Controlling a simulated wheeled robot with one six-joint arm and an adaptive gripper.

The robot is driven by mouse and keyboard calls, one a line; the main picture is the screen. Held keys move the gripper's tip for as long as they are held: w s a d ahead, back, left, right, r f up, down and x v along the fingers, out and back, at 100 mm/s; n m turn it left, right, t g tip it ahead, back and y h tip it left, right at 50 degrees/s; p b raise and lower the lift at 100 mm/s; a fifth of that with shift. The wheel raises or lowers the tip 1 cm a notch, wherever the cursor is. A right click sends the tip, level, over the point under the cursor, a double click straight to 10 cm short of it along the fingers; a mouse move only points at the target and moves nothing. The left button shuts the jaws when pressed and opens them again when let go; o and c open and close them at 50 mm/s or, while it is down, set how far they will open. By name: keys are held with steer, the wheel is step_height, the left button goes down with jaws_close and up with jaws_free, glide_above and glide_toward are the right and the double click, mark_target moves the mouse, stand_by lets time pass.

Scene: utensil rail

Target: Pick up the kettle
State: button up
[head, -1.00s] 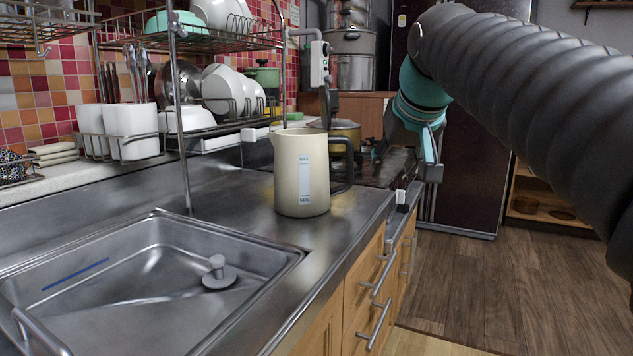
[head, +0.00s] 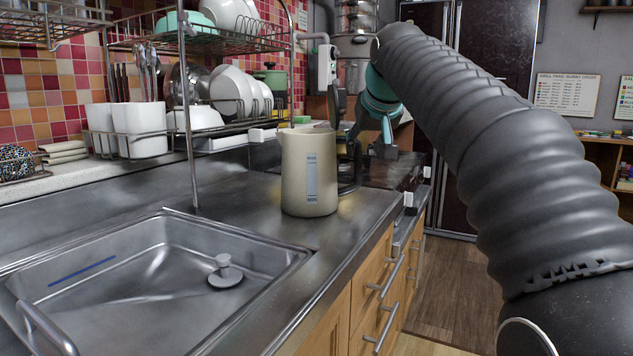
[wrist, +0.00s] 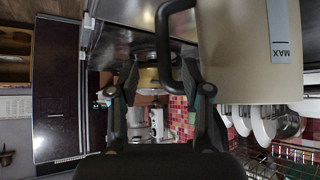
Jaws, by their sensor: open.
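The cream kettle (head: 309,172) stands upright on the steel counter, with a pale level strip on its side. Its dark handle (head: 354,168) is on the right. In the wrist view, the kettle body (wrist: 240,45) fills the upper right and the dark handle (wrist: 163,50) hangs beside it. My gripper (head: 371,143) is just right of and behind the handle in the head view. In the wrist view, the fingers of my gripper (wrist: 160,85) are spread, with the handle showing between them. Contact cannot be told.
A steel sink (head: 150,275) lies at front left. A dish rack (head: 215,45) with white bowls and cups stands behind it. A dark stove top (head: 395,170) is beyond the kettle. Drawers with metal handles (head: 385,285) are below the counter edge, beside open wooden floor.

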mark_target(359, 155)
steer(key=shift+a+b+x, duration=0.1)
steer(key=shift+b+x, duration=0.05)
steer(key=shift+x, duration=1.3)
steer(key=shift+a+b+x, duration=0.15)
steer(key=shift+x, duration=1.25)
jaws_close()
steer(key=shift+r, duration=0.2)
